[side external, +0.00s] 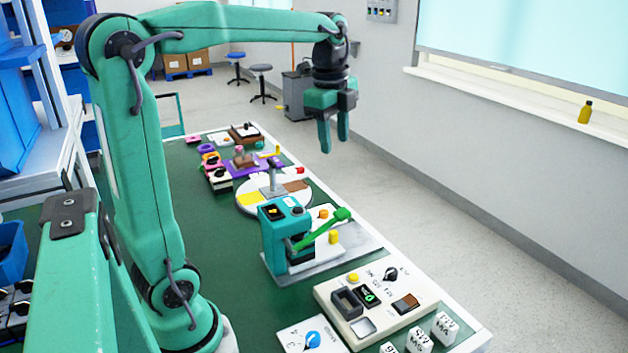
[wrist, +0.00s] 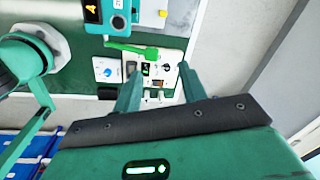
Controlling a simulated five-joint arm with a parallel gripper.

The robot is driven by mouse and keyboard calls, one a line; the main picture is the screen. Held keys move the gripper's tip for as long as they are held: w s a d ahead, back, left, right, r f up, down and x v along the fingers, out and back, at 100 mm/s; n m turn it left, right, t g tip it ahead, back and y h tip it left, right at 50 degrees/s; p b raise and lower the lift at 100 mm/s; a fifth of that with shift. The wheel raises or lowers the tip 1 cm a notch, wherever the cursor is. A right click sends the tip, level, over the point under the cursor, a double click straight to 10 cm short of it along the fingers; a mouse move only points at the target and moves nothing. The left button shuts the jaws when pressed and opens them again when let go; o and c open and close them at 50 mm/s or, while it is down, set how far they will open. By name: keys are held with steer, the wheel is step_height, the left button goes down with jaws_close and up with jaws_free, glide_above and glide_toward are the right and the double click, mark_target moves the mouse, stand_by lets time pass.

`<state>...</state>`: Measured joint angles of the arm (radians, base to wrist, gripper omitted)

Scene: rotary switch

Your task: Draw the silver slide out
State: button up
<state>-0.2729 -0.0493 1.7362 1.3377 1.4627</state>
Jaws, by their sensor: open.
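A beige control panel (side external: 335,291) lies on the green bench near the front right. A small silver square piece (side external: 362,327) sits at its front edge, beside a dark hollow box (side external: 346,303); it is the only silver part I can make out there, and I cannot tell how far out it stands. My gripper (side external: 334,143) is open and empty, pointing down, high above the bench and well away from the panel. In the wrist view my gripper's fingers (wrist: 160,69) stand apart, with the panel far below between them; the silver piece is too small to tell there.
The panel also bears a yellow button, a green-lit switch (side external: 369,296) and a black knob (side external: 391,274). A teal device (side external: 284,235) with a green lever (side external: 326,229) stands behind it. White labelled blocks (side external: 445,327) and a blue knob (side external: 312,339) are close by.

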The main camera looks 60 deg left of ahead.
steer(key=w+a+f+m, duration=0.1)
steer(key=w+a+m, duration=0.1)
steer(key=a, duration=0.1)
steer(key=m+g, duration=0.1)
steer(key=m, duration=0.1)
glide_above(334, 232)
step_height(334, 232, down, 21)
steer(key=shift+a+r, duration=0.1)
steer(key=shift+r, duration=0.1)
steer(key=shift+f, duration=3.85)
jaws_close()
